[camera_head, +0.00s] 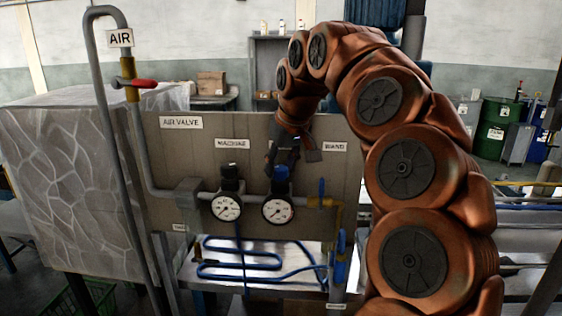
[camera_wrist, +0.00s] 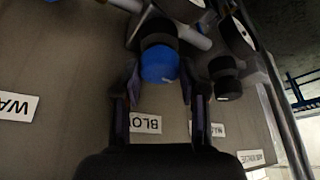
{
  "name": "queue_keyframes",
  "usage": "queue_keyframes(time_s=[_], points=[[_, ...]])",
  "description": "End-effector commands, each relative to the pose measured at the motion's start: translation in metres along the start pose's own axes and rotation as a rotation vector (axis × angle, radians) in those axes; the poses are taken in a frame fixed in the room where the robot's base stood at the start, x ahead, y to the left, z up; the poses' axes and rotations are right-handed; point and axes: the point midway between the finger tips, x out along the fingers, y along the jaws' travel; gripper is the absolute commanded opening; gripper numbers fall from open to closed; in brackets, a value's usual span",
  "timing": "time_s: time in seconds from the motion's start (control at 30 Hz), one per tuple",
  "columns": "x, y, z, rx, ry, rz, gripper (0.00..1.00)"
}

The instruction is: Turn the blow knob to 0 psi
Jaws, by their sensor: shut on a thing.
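The blow knob (camera_wrist: 160,60) is a round blue cap on a black regulator. Its label, partly hidden by a finger, reads "BLO" in the wrist view. In the head view the blue knob (camera_head: 281,173) sits above the right-hand gauge (camera_head: 278,210), a white dial whose reading is too small to tell. My gripper (camera_wrist: 159,72) comes down from above, one finger on each side of the blue knob, and is shut on it. My gripper (camera_head: 282,160) partly hides the knob's top in the head view.
A black knob (camera_head: 229,172) with its own gauge (camera_head: 226,207) stands left, under the "MACHINE" label (camera_head: 232,145). A yellow valve with a blue handle (camera_head: 321,190) is close on the right. A grey panel (camera_head: 180,147) stands behind. A red-handled air valve (camera_head: 137,84) is upper left.

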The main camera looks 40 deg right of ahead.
Motion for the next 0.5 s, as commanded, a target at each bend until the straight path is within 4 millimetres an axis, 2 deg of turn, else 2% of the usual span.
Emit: queue_keyframes(time_s=[0.5], points=[[-0.0024,0.0023,-0.0023,-0.451,0.001,-0.19,0.08]])
